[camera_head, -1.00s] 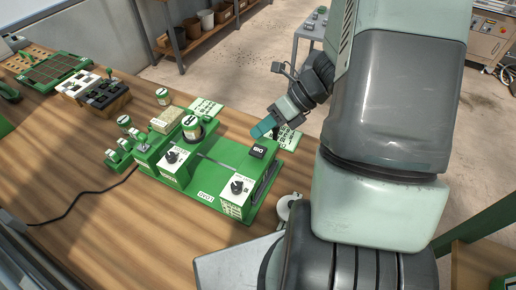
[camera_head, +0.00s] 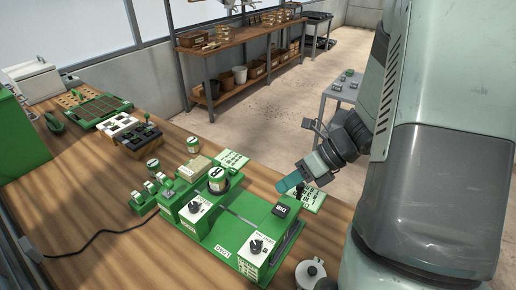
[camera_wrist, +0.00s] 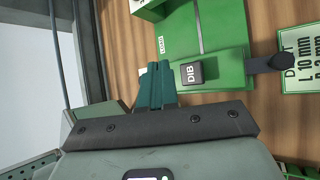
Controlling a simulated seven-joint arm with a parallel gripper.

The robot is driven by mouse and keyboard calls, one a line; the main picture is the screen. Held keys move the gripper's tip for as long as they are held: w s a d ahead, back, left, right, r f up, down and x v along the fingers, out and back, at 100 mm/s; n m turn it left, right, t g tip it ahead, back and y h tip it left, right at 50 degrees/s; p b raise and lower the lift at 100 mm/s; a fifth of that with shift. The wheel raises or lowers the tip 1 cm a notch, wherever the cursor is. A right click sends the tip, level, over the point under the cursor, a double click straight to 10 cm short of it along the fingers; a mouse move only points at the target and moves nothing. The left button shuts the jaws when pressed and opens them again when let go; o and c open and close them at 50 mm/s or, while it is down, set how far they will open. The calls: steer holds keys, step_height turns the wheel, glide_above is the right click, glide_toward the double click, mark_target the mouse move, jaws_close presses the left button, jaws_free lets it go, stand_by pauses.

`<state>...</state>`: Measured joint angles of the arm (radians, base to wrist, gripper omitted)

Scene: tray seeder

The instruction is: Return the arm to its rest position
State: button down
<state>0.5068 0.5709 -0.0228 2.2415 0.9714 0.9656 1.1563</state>
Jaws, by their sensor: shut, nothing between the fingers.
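My gripper (camera_head: 290,182) is shut and empty, its teal fingers together. In the head view it hangs above the right end of the green tray seeder (camera_head: 230,234), close to the black DIB button (camera_head: 282,210). In the wrist view the fingertips (camera_wrist: 158,70) are left of the DIB button (camera_wrist: 191,73), with the green plate behind them. I cannot tell whether the fingers touch anything. My arm fills the right side of the head view.
The seeder has black knobs (camera_head: 255,246) and a labelled jar (camera_head: 217,180). Printed cards (camera_head: 313,196) lie beside it. A green-gridded tray (camera_head: 100,110) and a block with black and white cells (camera_head: 130,132) stand farther left. A shelf (camera_head: 240,47) is behind.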

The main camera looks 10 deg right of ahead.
steer(key=s+a+r+n+t+h, duration=0.2)
steer(key=s+r+n+h, duration=0.2)
steer(key=s+r+n, duration=0.3)
steer(key=s+a+r+n+t+h, duration=0.2)
steer(key=s+r+n+h, duration=0.3)
steer(key=r+n, duration=1.2)
steer(key=s+n, duration=0.2)
steer(key=n, duration=0.3)
steer(key=shift+a+r, duration=0.15)
steer(key=shift+a, duration=0.05)
